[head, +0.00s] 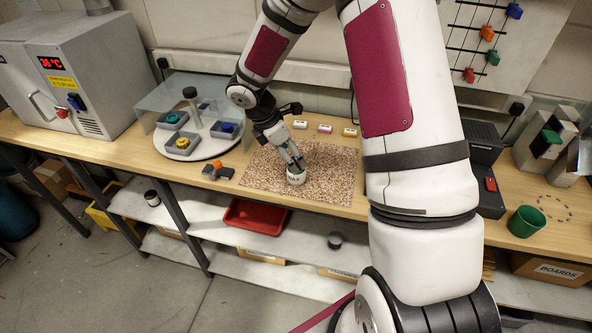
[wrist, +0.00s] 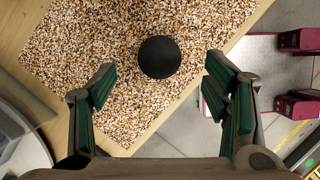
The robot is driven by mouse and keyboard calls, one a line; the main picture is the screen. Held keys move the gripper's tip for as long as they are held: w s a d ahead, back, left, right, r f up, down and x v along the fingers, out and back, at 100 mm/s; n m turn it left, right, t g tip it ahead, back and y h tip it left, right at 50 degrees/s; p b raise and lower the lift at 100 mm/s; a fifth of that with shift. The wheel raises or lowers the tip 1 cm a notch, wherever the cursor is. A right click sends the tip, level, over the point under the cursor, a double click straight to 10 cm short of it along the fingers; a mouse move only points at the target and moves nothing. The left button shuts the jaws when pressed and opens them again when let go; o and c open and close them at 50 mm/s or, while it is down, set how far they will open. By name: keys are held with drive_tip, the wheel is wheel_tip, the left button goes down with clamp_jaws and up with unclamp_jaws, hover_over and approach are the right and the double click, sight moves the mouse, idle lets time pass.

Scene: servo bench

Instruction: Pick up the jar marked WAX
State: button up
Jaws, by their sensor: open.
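A small pale jar (head: 296,179) stands on the speckled mat (head: 258,172) on the bench. I cannot read any marking on it. In the wrist view a round black lid (wrist: 160,57) shows from above, and the jar's side is hidden there. My gripper (head: 294,162) is right at the jar's top in the head view and partly covers it. In the wrist view its two green-padded fingers are open, one to each side of the lid with clear gaps. Nothing is held.
Three small label blocks (head: 325,128) lie behind the mat. A turntable with bins (head: 205,152) stands to the left, with a small orange-topped device (head: 216,171) near it. A green cup (head: 525,221) stands far right. Dark-lidded containers (head: 152,198) and a red tray (head: 256,216) are on the shelf below.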

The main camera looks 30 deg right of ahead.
sight(300, 168)
drive_tip(key=shift+d+p+x, duration=0.15)
drive_tip(key=shift+p+x, duration=0.25)
drive_tip(key=shift+x, duration=1.65)
drive_tip(key=shift+d+p+x, duration=0.15)
drive_tip(key=shift+p+x, duration=0.25)
drive_tip(key=shift+x, duration=1.6)
drive_tip(key=shift+r, duration=0.1)
drive_tip(key=c, duration=1.4)
